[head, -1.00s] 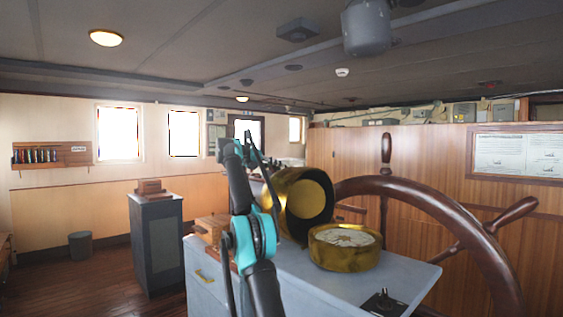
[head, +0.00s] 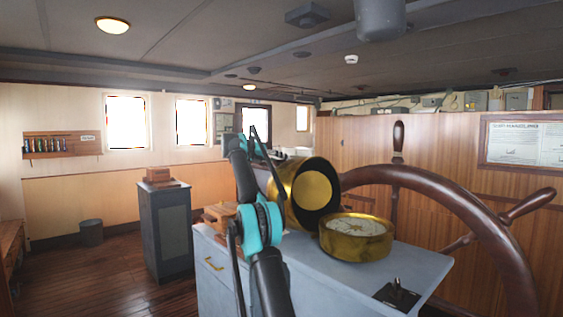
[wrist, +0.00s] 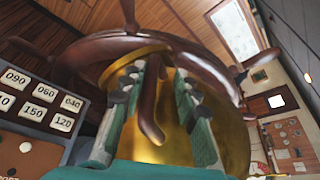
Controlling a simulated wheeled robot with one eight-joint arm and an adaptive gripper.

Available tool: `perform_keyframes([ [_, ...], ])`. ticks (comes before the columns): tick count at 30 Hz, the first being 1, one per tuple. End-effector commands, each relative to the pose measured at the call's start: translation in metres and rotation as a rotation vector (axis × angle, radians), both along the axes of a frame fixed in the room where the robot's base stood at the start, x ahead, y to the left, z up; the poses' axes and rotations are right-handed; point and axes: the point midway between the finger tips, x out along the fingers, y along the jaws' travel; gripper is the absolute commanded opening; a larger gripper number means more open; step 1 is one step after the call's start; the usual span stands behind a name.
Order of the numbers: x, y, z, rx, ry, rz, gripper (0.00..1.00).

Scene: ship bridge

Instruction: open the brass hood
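The brass hood (head: 279,190) is a large drum tipped onto its side in the head view, its dark round mouth facing me and a brass disc inside. It is beside the brass compass bowl (head: 352,246), whose white card is uncovered. In the wrist view the hood's brass surface (wrist: 172,145) lies behind my fingers. My gripper (wrist: 162,70) has its two green fingers apart there. A dark brown rounded bar (wrist: 150,118) shows between them; I cannot tell whether it belongs to the hood or the wheel, and no grip on it shows. My fingertips are hidden in the head view.
The wooden ship's wheel (head: 455,200) stands close to the right of the hood and bowl. The grey cabinet top (head: 345,283) carries them. A board with number tiles (wrist: 45,95) is left in the wrist view. Open floor (head: 110,275) lies left.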

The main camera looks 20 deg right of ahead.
Motion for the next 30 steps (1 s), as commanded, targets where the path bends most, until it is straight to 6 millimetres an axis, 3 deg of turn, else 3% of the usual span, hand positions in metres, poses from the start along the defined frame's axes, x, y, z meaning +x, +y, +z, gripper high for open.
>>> perform_keyframes([
  [11,-0.001,0.004,0.002,-0.001,0.000,-0.001,0.34],
  [21,-0.005,0.053,0.017,0.000,0.000,0.002,0.34],
  [30,-0.009,0.071,0.023,0.000,0.000,0.000,0.34],
])
